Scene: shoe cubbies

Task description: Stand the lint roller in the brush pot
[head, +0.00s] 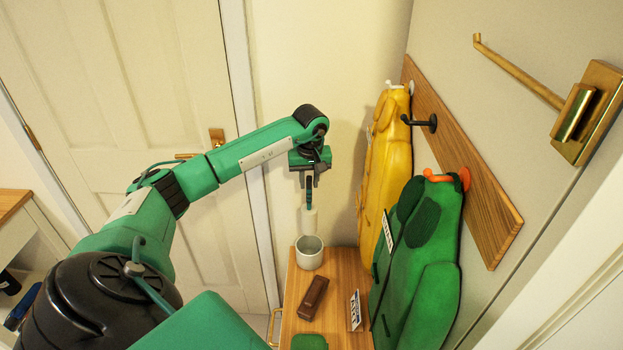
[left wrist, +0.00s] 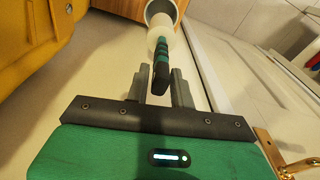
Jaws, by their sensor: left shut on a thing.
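The lint roller has a white roller end (head: 309,222) and a dark green and black handle (head: 309,193). My left gripper (head: 309,181) is shut on the handle and holds the roller upright, white end down. The white brush pot (head: 309,254) stands on the wooden cabinet top, directly below. The roller's lower end is at the pot's far rim; I cannot tell if it is inside the mouth. The left wrist view shows the handle (left wrist: 161,62) between the fingers, with the pot (left wrist: 176,6) beyond the white end. My right gripper is out of view.
On the cabinet top (head: 345,270) lie a brown brush-like block (head: 313,298), a small label card (head: 355,310) and a green item (head: 309,342). Yellow (head: 386,160) and green (head: 425,260) coats hang close on the right. A door (head: 120,100) is behind my arm.

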